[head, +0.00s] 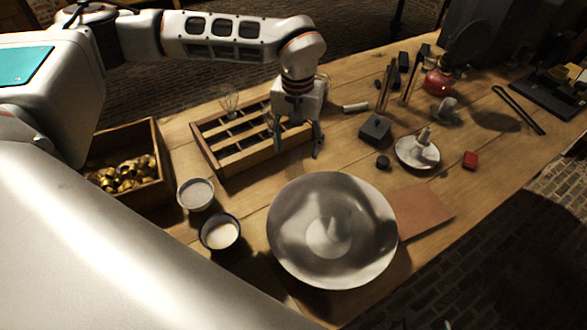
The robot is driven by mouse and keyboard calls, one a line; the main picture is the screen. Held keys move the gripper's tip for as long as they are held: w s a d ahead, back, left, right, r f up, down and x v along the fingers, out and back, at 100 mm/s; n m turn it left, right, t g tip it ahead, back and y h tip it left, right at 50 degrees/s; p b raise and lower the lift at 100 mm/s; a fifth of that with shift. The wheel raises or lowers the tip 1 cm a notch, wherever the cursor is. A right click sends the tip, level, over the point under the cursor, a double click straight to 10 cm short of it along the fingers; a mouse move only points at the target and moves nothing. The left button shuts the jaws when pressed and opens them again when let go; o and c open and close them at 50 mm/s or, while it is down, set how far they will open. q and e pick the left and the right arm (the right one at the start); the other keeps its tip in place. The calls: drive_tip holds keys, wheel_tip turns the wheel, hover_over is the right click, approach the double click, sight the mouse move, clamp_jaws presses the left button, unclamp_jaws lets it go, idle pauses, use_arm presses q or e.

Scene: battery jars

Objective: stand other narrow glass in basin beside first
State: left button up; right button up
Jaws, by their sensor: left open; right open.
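A large grey metal basin (290,235) stands on the table in the front middle. A paler round patch shows at its centre, and I cannot make out a glass in it. A wooden rack with slots (205,150) stands behind it to the left. A thin see-through upright object (230,103) shows at the rack's back left; I cannot tell if it is a narrow glass. My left gripper (297,150) points down over the rack's right end, its fingers spread and nothing visible between them. It hides part of the rack. My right gripper is out of view.
A pale cup (196,194) and a dark-rimmed cup (220,232) stand left of the basin. A wooden box (160,185) holds brassy pieces. A brown sheet (425,208) lies right of the basin. A white dish (408,158) and a dark block (375,130) stand behind it.

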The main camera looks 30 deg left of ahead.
use_arm(q)
drive_tip(key=f, duration=0.4)
drive_tip(key=s+f, duration=0.1)
drive_tip(key=f, duration=0.1)
drive_tip(key=shift+d+f, duration=0.15)
drive_tip(key=shift+w+f, duration=0.1)
drive_tip(key=shift+f, duration=0.35)
drive_tip(key=c, duration=1.5)
drive_tip(key=shift+r, duration=0.15)
wheel_tip(320, 180, up, 19)
drive_tip(key=p, duration=0.1)
drive_tip(key=m, duration=0.3)
approach(296, 165)
drive_tip(key=shift+s+a, duration=0.2)
drive_tip(key=shift+s, duration=1.05)
